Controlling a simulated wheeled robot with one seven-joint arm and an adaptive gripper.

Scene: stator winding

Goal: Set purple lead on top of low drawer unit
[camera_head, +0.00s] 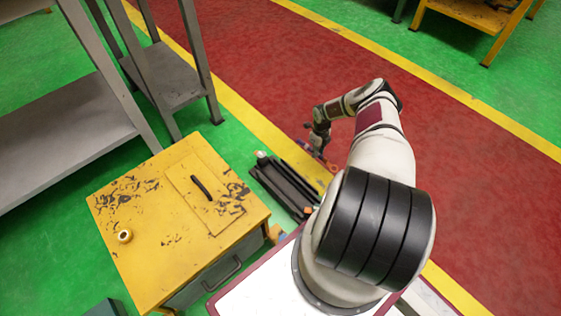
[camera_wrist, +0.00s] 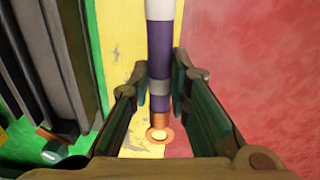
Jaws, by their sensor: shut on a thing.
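The purple lead (camera_wrist: 159,52) is a rod with a white section at the top, a grey band and a copper ring end below. My gripper (camera_wrist: 160,80) is shut on it, one finger on each side. In the head view my gripper (camera_head: 318,148) hangs at the arm's far end, over the yellow floor line; the lead there is small and partly hidden. The low drawer unit (camera_head: 150,225) is yellow with a worn top and a grey drawer front. It stands at the lower left, apart from my gripper.
On the unit's top are a small pale ring (camera_head: 124,236) at the left and a black bar (camera_head: 201,188) on a raised panel. Much of the top is bare. A dark long tray (camera_head: 283,186) stands between unit and gripper. Grey shelving (camera_head: 70,130) rises behind at left.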

